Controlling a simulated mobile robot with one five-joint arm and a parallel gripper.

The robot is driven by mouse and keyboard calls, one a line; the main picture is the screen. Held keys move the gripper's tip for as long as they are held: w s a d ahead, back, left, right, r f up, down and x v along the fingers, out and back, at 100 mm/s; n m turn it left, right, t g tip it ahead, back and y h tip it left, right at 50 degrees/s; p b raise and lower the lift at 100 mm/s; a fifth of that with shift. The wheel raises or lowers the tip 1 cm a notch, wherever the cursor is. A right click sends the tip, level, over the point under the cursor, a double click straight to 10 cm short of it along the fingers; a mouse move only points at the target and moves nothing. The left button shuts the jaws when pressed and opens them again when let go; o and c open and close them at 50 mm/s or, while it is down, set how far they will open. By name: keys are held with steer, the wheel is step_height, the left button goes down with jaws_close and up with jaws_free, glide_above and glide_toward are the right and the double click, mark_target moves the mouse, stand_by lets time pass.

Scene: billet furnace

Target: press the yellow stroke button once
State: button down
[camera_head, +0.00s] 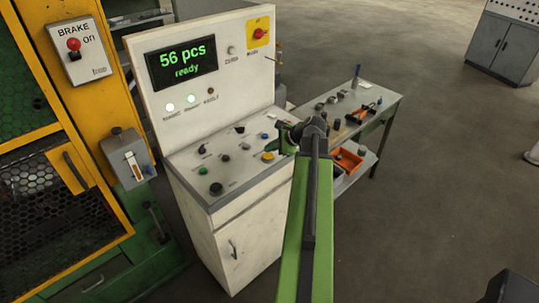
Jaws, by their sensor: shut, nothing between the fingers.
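The yellow stroke button (268,156) sits near the right front edge of the grey sloping top of the console (214,201). My gripper (283,139) is at the right edge of that top, just up and right of the yellow button in the picture. It is small and partly hidden by my arm's wrist. It is shut and holds nothing. I see a gap between it and the button in the picture, but its height above the panel is hard to tell.
Blue, green and black knobs share the panel. The display (181,63) reads "56 pcs ready". A red emergency button (260,34) is on the upright panel. A brake box (75,48) stands left. A side table (358,103) with tools and an orange bin (347,160) stands right.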

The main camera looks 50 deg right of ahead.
mark_target(270, 156)
steer(key=shift+f+b, duration=0.4)
steer(key=shift+f, duration=0.05)
steer(key=shift+f+b, duration=0.4)
stand_by(0.5)
steer(key=shift+r+p, duration=0.85)
step_height(270, 156, up, 5)
steer(key=p, duration=0.5)
steer(key=shift+r, duration=0.1)
stand_by(0.4)
